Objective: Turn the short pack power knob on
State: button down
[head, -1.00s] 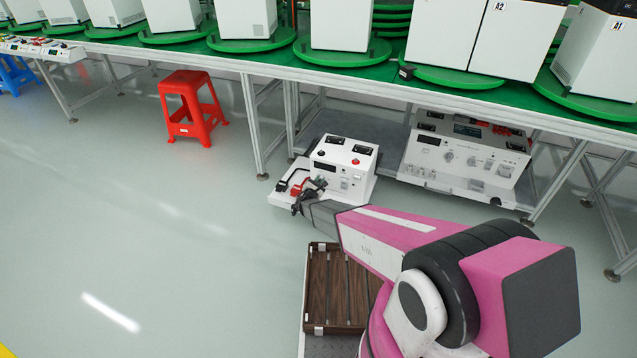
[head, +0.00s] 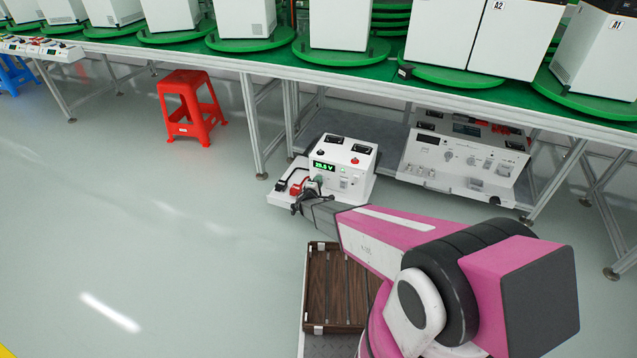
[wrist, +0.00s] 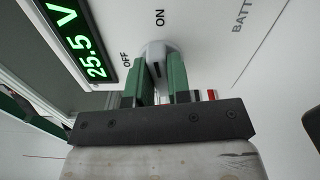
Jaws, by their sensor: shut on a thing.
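In the wrist view the same lit display (wrist: 82,42) is at the upper left. The grey power knob (wrist: 158,58) sits between the OFF and ON labels, and its dark mark points up toward ON. My gripper (wrist: 162,84) has its two green fingers shut on the knob, one at each side. In the head view my gripper (head: 312,190) is at the pack's front, partly hiding it.
A larger white unit (head: 463,155) stands to the right under the bench (head: 350,82). Red and black leads (head: 297,186) lie at the pack's front left. A red stool (head: 190,108) stands to the left. A brown slatted crate (head: 335,290) is below my arm. The floor at left is clear.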

jog(key=shift+s+f+m, duration=0.1)
jog(key=shift+m, duration=0.8)
jog(key=c, duration=1.1)
grip_release()
jog(key=shift+o, duration=0.2)
